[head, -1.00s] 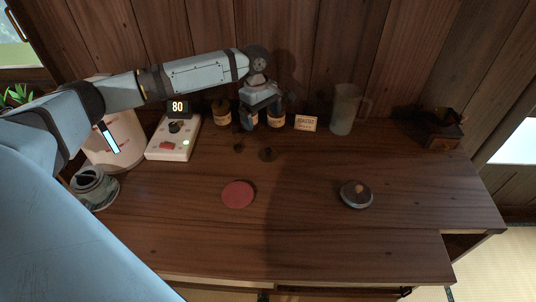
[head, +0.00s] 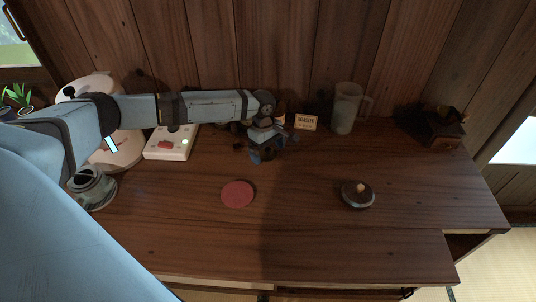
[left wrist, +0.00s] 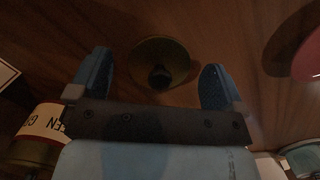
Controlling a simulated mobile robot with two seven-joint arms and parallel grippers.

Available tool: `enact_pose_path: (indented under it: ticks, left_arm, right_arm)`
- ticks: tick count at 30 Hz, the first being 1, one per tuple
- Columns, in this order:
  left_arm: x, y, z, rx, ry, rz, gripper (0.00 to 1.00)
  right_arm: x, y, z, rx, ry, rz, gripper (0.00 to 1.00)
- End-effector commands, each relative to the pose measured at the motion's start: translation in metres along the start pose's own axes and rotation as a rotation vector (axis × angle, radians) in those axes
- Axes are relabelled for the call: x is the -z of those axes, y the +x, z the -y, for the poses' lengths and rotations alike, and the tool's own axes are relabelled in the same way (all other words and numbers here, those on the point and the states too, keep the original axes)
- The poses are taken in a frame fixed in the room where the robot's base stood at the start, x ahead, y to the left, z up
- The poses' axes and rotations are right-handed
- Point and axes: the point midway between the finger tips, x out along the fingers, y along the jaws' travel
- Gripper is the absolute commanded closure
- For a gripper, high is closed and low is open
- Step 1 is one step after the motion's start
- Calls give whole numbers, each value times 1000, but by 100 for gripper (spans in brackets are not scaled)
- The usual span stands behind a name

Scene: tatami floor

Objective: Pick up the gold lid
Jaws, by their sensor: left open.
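The gold lid (left wrist: 172,52), a dull gold disc with a dark knob, lies on the wooden table in the left wrist view. My left gripper (left wrist: 154,76) is open, with one blue finger to each side of the lid and the knob between them. I cannot tell whether the fingers touch it. In the head view my left gripper (head: 266,153) is low over the table behind the red disc, and it hides the gold lid there. My right gripper is not in view.
A red disc (head: 238,194) and a dark round object with a tan knob (head: 357,195) lie nearer the front. A small card (head: 306,122) and a pitcher (head: 345,108) stand behind. A labelled jar (left wrist: 43,121) shows beside the gripper. The front right is clear.

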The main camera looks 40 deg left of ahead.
Motion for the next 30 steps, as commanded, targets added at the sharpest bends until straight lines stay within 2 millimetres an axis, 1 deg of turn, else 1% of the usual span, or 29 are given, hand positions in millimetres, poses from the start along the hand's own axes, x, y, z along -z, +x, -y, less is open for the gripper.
enact_pose_path:
  ticks: [6, 7, 8, 9, 11, 12, 13, 17, 18, 25, 30]
  left_arm:
    - [0, 1, 0, -1, 0, 0, 4]
    - [0, 0, 0, -1, 0, 0, 9]
    - [0, 0, 0, -1, 0, 0, 16]
    - [0, 0, 0, -1, 0, 0, 25]
    - [0, 0, 0, -1, 0, 0, 38]
    - [0, 0, 0, -1, 0, 0, 48]
    - [0, 0, 0, -1, 0, 0, 55]
    - [0, 0, 0, -1, 0, 0, 56]
    - [0, 0, 0, -1, 0, 0, 60]
    - [0, -1, 0, -1, 0, 0, 60]
    - [-2, -13, -1, -2, 0, 1, 60]
  right_arm:
    - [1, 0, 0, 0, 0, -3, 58]
    - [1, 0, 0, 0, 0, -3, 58]
    - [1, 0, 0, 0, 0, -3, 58]
    - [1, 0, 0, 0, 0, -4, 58]
    - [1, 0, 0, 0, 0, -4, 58]
    - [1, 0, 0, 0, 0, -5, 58]
    - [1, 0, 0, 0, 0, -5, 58]
    - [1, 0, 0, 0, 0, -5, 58]
    - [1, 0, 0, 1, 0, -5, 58]
    - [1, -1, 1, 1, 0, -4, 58]
    - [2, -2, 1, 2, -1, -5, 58]
